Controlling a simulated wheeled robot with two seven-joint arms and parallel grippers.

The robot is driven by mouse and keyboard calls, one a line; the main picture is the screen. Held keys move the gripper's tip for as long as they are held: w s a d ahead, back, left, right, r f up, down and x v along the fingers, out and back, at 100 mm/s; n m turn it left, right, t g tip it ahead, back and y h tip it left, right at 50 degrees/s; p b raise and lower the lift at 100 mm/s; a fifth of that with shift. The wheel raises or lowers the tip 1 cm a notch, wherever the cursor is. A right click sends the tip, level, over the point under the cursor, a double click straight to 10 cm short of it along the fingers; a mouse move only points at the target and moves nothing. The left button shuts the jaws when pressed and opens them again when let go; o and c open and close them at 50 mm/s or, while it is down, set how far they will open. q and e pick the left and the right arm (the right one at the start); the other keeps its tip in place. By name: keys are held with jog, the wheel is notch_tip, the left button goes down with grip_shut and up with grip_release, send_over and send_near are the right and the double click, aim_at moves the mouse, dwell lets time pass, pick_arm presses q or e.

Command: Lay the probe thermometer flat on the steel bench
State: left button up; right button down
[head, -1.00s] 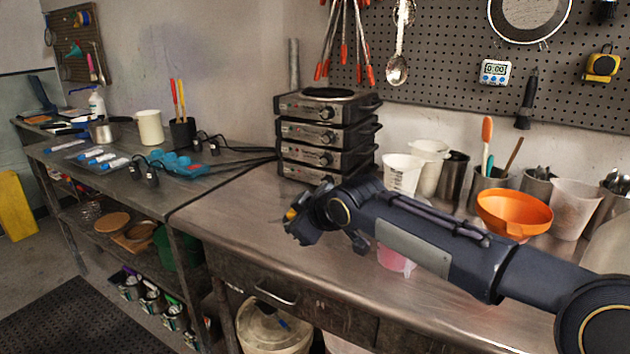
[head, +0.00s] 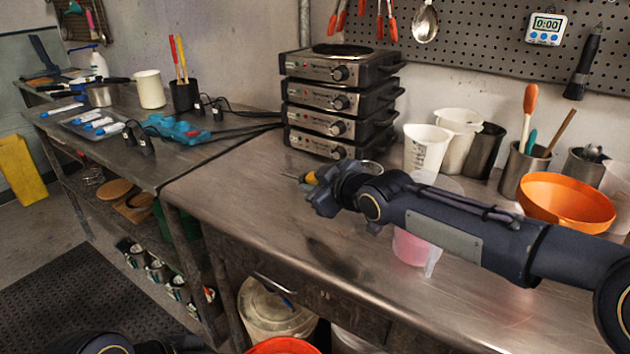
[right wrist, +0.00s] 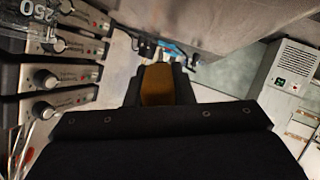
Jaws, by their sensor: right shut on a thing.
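The probe thermometer (head: 311,178) shows as a small yellow body with a thin pale probe pointing left, just beyond my right gripper's fingers in the head view. My right gripper (head: 319,187) is shut on it. In the right wrist view, its yellow-orange body (right wrist: 157,85) sits between the dark fingers; the rest is hidden. The gripper appears to be above the steel bench (head: 225,192), in front of the stacked hot plates; the exact height is hard to tell. My left gripper is not in view; part of a dark arm shows at the bottom edge.
Stacked hot plates (head: 335,100) stand behind the gripper. White cups (head: 425,150), an orange bowl (head: 568,200) and a pink-filled beaker (head: 410,247) stand to the right. The bench is bare left of the gripper, up to the side table with blue holders (head: 175,128).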

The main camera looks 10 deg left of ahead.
jog(key=shift+f+b, duration=2.2)
jog(key=shift+f, duration=0.75)
jog(key=c, duration=1.2)
grip_release()
jog(key=shift+o, duration=0.2)
jog(key=v, duration=0.8)
jog(key=shift+p, duration=0.4)
jog(key=shift+a, duration=0.1)
